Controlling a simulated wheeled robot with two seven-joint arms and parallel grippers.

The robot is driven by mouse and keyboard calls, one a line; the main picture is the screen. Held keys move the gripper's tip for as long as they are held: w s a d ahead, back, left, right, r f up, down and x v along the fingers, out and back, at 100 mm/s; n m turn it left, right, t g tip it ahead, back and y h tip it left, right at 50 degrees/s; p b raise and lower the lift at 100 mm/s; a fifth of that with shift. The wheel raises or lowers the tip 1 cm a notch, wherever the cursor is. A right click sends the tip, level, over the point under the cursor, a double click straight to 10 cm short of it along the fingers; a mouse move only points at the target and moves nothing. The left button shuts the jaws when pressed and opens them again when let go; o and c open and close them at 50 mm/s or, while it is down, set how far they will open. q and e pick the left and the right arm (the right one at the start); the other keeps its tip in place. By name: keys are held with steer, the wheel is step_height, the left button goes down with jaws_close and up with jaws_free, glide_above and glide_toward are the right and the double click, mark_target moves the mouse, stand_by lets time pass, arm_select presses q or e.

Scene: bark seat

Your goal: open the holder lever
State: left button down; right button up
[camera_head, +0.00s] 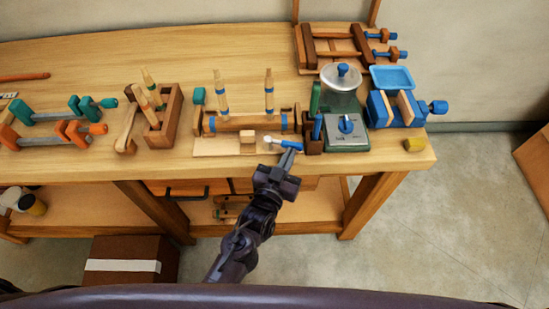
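A wooden holder (224,146) with a flat base stands near the front edge of the workbench. It bears a horizontal round bar (240,122) with blue bands, and two upright wooden pegs rise by it. A blue lever (286,143) with a pale ball end lies low at the holder's front right, roughly level. The fingers look narrow together; contact and gap are too small to tell.
A grinder-like machine (347,132) with a blue knob stands right of the holder, with a blue vise (393,108) beyond it. A wooden box (164,120) and several clamps (70,132) are at left. A yellow piece (413,145) sits at the right corner.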

arm_select(q)
steer(key=shift+w+d, duration=0.6)
steer(key=shift+r, duration=0.15)
stand_by(0.4)
